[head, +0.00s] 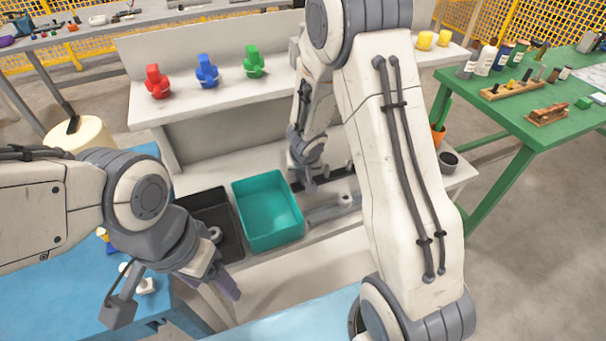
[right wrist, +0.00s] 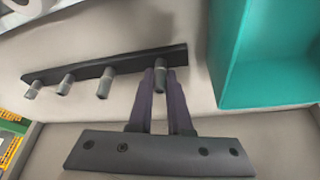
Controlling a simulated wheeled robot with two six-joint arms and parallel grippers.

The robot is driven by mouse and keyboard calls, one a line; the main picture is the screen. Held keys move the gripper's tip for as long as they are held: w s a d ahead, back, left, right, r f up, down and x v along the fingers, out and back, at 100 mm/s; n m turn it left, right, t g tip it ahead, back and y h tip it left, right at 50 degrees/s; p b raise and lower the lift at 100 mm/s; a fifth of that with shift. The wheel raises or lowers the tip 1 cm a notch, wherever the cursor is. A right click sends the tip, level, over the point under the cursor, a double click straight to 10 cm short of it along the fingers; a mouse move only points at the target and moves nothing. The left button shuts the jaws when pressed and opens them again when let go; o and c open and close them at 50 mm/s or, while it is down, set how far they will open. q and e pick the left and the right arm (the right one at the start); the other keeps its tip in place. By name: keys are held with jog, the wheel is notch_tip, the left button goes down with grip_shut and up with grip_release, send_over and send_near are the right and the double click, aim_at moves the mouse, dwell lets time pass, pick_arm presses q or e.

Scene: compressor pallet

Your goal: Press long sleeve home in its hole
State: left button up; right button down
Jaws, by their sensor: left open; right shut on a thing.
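In the right wrist view, a dark bar (right wrist: 125,60) lies on the pale bench with several grey-and-black sleeves sticking out along its side. My right gripper (right wrist: 160,82) has its purple fingers closed around the sleeve nearest the bar's right end (right wrist: 160,78). That sleeve meets the bar; how deep it sits in its hole cannot be told. In the head view, my right gripper (head: 309,182) is low at the bench, right of the teal bin, and its fingertips are unclear. My left gripper (head: 228,287) is open at the lower left, away from the bar.
A teal bin (head: 265,178) stands beside the work spot, also at the right of the wrist view (right wrist: 240,103). A black bin (head: 228,246) is left of it. Red (head: 157,82), blue (head: 207,72) and green (head: 254,62) parts sit on the shelf above. A dark cup (head: 449,161) stands right.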

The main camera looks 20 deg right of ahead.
aim_at(303, 173)
dwell(0.5)
jog(key=shift+r+p, duration=2.7)
jog(key=shift+r, duration=0.35)
